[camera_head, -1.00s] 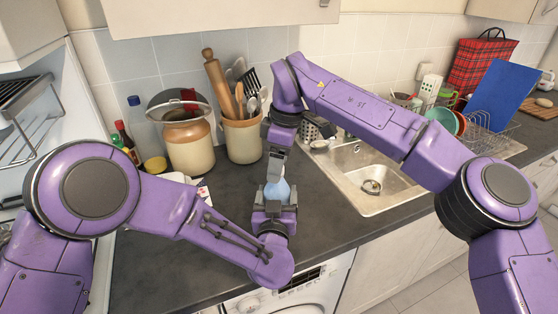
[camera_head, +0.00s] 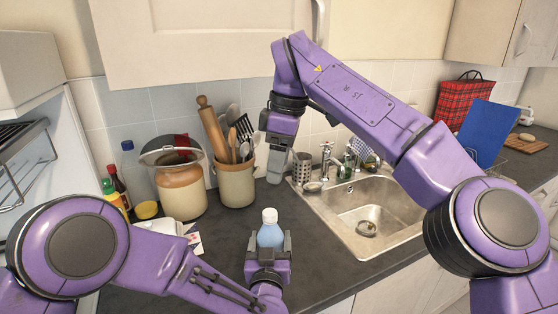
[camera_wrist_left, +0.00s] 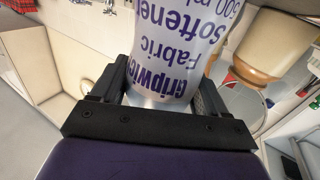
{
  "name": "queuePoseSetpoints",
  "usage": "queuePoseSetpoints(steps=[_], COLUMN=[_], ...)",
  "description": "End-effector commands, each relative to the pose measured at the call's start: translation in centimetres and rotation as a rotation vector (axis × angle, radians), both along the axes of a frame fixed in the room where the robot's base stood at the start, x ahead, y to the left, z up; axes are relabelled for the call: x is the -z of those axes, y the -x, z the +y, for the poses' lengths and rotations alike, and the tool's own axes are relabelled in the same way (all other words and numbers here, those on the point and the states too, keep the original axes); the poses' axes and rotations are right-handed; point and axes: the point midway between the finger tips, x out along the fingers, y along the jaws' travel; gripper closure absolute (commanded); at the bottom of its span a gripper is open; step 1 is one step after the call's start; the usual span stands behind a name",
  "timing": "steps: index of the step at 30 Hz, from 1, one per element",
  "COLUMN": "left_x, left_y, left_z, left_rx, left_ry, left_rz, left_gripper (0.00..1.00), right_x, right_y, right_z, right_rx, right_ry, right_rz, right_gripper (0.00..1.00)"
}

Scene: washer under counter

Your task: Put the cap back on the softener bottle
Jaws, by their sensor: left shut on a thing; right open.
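The softener bottle (camera_head: 270,236) is pale blue and stands upright in my left gripper (camera_head: 269,250), which is shut on it. A white cap (camera_head: 269,215) sits on top of the bottle; how tightly it is seated cannot be told. In the left wrist view the bottle's label (camera_wrist_left: 180,50) reads "Fabric Softener", with the gripper's dark fingers on both sides. My right gripper (camera_head: 275,165) is open, points down, and is above and behind the bottle, apart from it. Nothing is visible between its fingers.
A utensil crock (camera_head: 236,184), a larger lidded jar (camera_head: 182,190) and several bottles stand along the wall at left. The sink (camera_head: 370,215) with its tap (camera_head: 326,160) is at right. A blue board (camera_head: 487,130) stands beyond. The dark counter (camera_head: 215,245) is clear around the bottle.

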Motion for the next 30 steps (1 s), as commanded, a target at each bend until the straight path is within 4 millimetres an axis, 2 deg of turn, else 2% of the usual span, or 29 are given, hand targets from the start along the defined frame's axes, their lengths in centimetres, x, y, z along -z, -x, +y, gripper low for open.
queuePoseSetpoints(steps=[8,9,11,20,23,30], left_x=[0.3,0.3,0.3,0.2,0.3,0.4], left_y=[0.1,0.1,0.1,0.6,2.2,7.5], left_z=[0.1,0.0,0.0,0.0,0.1,0.6], left_rx=[0.000,0.000,0.000,0.001,0.002,0.003], left_ry=[-0.005,-0.005,-0.003,-0.002,-0.003,-0.004], left_rz=[0.007,0.007,0.006,0.002,0.002,0.002], left_gripper=[1.00,0.16,0.00,0.00,0.00,0.00], right_x=[-0.2,-0.2,-0.2,0.1,0.8,2.2], right_y=[0.0,0.0,0.0,0.0,0.0,0.0], right_z=[-0.1,-0.1,-0.1,-0.1,-0.1,-0.1], right_rx=[0.001,0.001,0.001,0.001,0.001,0.001], right_ry=[-0.001,-0.001,-0.001,0.000,0.000,-0.001], right_rz=[0.000,0.000,0.000,0.000,0.000,-0.001], right_gripper=[0.37,0.37,0.37,0.37,0.37,0.37])
